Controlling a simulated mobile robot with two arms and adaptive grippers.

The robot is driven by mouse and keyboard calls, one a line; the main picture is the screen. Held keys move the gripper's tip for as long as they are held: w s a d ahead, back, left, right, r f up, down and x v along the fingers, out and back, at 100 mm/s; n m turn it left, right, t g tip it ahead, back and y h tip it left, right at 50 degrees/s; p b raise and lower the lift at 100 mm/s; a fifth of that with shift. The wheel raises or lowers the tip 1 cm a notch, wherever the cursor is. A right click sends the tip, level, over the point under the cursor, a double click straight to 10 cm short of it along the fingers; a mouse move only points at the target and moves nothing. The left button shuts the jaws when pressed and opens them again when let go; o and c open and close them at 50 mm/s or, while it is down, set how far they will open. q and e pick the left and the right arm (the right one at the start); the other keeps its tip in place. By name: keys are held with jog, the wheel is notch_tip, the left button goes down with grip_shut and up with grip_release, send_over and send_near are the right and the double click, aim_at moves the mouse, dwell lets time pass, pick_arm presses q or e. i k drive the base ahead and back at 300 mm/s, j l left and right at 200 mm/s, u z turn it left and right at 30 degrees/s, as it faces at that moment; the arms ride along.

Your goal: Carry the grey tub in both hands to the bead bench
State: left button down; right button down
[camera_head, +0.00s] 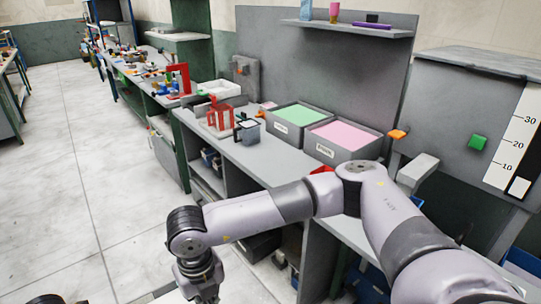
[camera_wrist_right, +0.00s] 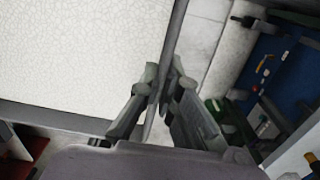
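A grey tub (camera_wrist_right: 177,35) fills the upper left of the right wrist view. White, fine-grained material reaches close to its rim. My right gripper (camera_wrist_right: 160,97) has one finger on each side of the tub's wall and is closed on it. In the head view my right arm reaches left across the picture, and its wrist points down at the bottom edge. Only a sliver of pale material shows there beside it, with the tub cut off. My left gripper is out of both views. No bench is plainly marked as the bead bench.
A long grey bench (camera_head: 245,158) runs along the wall. It bears a tub of green material (camera_head: 284,130), a tub of pink material (camera_head: 322,150), a small dark-framed container (camera_head: 247,130) and a red frame (camera_head: 219,113). Pale floor (camera_head: 90,200) is open at left.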

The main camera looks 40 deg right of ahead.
aim_at(276, 161)
jog(key=i+z, duration=0.15)
jog(key=i, duration=0.9)
jog(key=i+z, duration=0.15)
jog(key=i, duration=0.9)
jog(key=i+z, duration=0.15)
jog(key=z, duration=0.25)
jog(key=i+j+z, duration=0.15)
jog(key=z, duration=0.2)
jog(key=i+j+z, duration=0.15)
jog(key=z, duration=0.25)
jog(key=i+j+z, duration=0.1)
jog(key=z, duration=0.35)
jog(key=i+j+z, duration=0.15)
jog(key=z, duration=0.3)
jog(key=i+j+z, duration=0.1)
jog(key=i+z, duration=0.15)
jog(key=i+j+z, duration=0.1)
jog(key=i+z, duration=0.2)
